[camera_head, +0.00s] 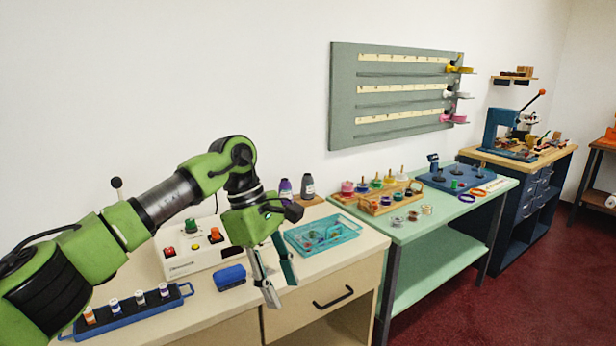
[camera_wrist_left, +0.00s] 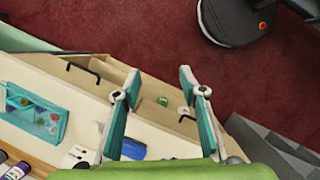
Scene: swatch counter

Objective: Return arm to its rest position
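My left arm comes in from the left over the cream desk, its green and black links bent at the elbow. My left gripper (camera_head: 279,284) hangs downward at the desk's front edge, above the drawer front. Its two teal and grey fingers stand apart with nothing held between them. They also show apart in the left wrist view (camera_wrist_left: 158,78). A small green item (camera_wrist_left: 162,101) and a pale item (camera_wrist_left: 183,110) lie lower down, beyond the fingers. My right gripper is in neither view.
The cream desk (camera_head: 215,318) holds a blue box (camera_head: 230,277), a teal tray (camera_head: 321,233), a white button box (camera_head: 190,252) and a dark vial rack (camera_head: 130,306). A green table (camera_head: 440,225) stands to the right. Red floor (camera_head: 440,325) lies open in front.

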